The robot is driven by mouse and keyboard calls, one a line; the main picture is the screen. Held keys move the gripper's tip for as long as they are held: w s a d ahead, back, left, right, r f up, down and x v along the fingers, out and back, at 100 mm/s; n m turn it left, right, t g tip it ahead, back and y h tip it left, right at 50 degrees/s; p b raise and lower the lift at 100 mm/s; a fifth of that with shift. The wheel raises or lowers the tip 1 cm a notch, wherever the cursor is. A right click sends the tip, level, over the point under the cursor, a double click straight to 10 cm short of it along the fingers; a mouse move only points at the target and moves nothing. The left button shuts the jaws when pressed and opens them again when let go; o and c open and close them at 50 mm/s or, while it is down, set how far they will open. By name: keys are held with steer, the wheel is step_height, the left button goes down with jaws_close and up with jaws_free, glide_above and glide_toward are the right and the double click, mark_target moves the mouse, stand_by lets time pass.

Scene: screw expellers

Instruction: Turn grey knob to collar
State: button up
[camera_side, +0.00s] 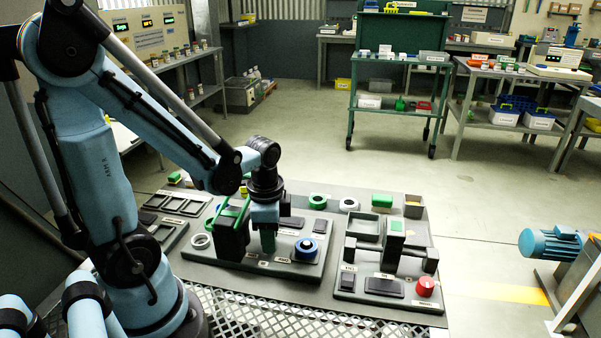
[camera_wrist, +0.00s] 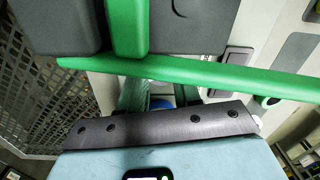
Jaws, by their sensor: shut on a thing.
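My gripper (camera_side: 268,243) points down over the dark middle panel (camera_side: 300,269), with its green lower part close to the panel. Its jaws are closed, but what they hold is hidden from both views. A dark block (camera_side: 231,241) with green bars stands just left of my gripper; the bar shows large in the wrist view (camera_wrist: 215,75). A blue round knob (camera_side: 306,250) stands to the right, apart from my gripper.
A right panel (camera_side: 358,292) carries a red knob (camera_side: 425,286) and a green-topped post (camera_side: 396,226). A white ring (camera_side: 201,241) lies left of the dark block. A blue motor (camera_side: 552,245) stands far right. Shelves and a green trolley (camera_side: 395,88) are behind.

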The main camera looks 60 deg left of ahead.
steer(key=shift+n, duration=0.6)
steer(key=o, duration=1.1)
steer(key=shift+c, duration=0.2)
steer(key=shift+r, duration=0.1)
step_height(320, 180, up, 12)
steer(key=shift+d, duration=0.25)
steer(key=shift+s, duration=0.1)
